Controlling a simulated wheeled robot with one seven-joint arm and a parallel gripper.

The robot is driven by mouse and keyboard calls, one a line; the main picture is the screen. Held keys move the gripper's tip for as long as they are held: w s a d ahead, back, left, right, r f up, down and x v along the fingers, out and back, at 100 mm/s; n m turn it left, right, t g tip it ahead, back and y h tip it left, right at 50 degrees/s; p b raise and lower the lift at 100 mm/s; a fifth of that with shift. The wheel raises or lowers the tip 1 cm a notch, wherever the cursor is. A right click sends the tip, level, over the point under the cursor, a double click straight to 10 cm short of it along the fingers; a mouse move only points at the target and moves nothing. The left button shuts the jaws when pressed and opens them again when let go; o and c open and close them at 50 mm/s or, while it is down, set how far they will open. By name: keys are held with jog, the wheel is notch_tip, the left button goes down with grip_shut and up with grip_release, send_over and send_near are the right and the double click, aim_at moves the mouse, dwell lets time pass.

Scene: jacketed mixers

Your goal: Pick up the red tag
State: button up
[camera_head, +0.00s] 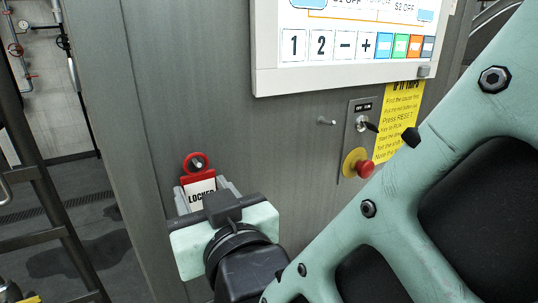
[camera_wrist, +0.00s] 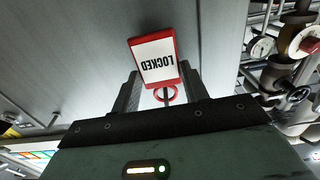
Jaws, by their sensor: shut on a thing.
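The red tag (camera_head: 200,190) has a white face reading LOCKED and a red ring at its top. It is upright against the grey cabinet wall, low and left of centre in the head view. A small dark peg shows inside the ring; I cannot tell whether the ring still rests on it. My gripper (camera_head: 205,192) is shut on the tag, one finger at each side edge. In the wrist view the tag (camera_wrist: 156,58) appears upside down between the fingertips of my gripper (camera_wrist: 160,75). The tag's back is hidden.
A control screen (camera_head: 345,45) is above right on the cabinet. Below it are a bare peg (camera_head: 326,121), a key switch (camera_head: 363,124), a red stop button (camera_head: 364,168) and a yellow notice (camera_head: 397,118). Dark rails (camera_head: 45,190) stand left. Pipes with gauges (camera_wrist: 262,47) show right in the wrist view.

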jog(key=b+v, duration=1.1)
jog(key=v, duration=0.7)
jog(key=shift+a+r, duration=0.1)
